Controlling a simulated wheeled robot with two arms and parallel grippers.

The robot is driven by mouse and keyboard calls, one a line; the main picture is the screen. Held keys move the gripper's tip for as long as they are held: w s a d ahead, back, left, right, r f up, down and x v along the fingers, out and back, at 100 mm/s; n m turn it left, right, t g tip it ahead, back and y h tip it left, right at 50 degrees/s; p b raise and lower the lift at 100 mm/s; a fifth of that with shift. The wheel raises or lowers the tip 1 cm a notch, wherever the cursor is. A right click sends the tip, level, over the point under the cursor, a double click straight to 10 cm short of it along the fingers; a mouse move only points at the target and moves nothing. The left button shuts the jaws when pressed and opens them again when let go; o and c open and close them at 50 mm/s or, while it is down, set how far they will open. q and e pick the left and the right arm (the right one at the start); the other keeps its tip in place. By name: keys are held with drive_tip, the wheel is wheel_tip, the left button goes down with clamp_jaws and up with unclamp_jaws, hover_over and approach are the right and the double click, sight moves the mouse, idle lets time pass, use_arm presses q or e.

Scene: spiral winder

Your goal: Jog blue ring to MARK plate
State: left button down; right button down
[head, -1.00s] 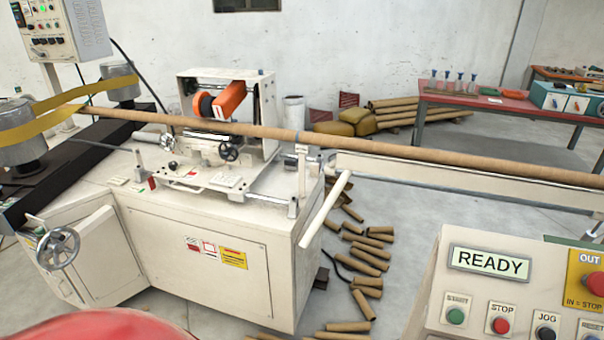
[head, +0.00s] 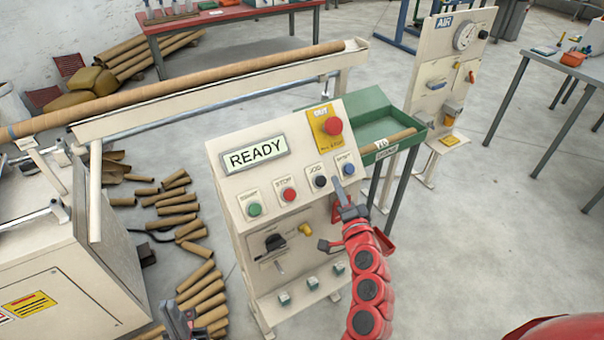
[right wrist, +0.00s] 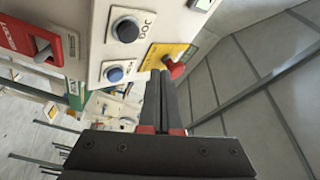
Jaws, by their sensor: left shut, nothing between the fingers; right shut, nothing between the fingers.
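The control panel (head: 275,165) shows READY. Its black JOG button (head: 320,181) sits between the red STOP button (head: 289,194) and the blue RESET button (head: 348,170). My right gripper (head: 338,184) is shut and empty, its tips close to the panel between JOG and RESET; contact cannot be told. In the right wrist view the shut fingers (right wrist: 160,78) are beside the JOG button (right wrist: 125,29) and blue button (right wrist: 115,74). My left gripper (head: 172,312) is shut and empty low at the bottom edge. A faint bluish ring (head: 5,134) shows on the tube at the left edge; the MARK lettering is unreadable.
The long brown tube (head: 200,88) runs along its cream rail (head: 230,95). Cut tubes (head: 180,210) litter the floor left of the panel. A green tray (head: 375,120) stands behind it.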

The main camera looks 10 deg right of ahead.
sight(321, 181)
drive_tip(key=m+p, duration=0.1)
drive_tip(key=m, duration=0.4)
drive_tip(key=s+d+r+m+p, duration=0.1)
drive_tip(key=m, duration=0.4)
drive_tip(key=s+r+m+y+p, duration=0.1)
drive_tip(key=m, duration=0.4)
drive_tip(key=shift+s+d, duration=0.25)
drive_tip(key=shift+w+a+f+b, duration=0.4)
drive_tip(key=shift+w+f+b, duration=0.2)
drive_tip(key=shift+w+f, duration=0.4)
drive_tip(key=shift+w+a+f+b, duration=0.35)
drive_tip(key=shift+w+f+b, duration=0.4)
drive_tip(key=shift+w, duration=0.4)
drive_tip(key=shift+w+a+f+b, duration=0.4)
drive_tip(key=shift+w+f+b, duration=0.1)
drive_tip(key=shift+w+f, duration=0.55)
drive_tip(key=shift+w+a+f+b, duration=0.1)
drive_tip(key=shift+w+f+b, duration=0.1)
drive_tip(key=shift+w+b, duration=0.15)
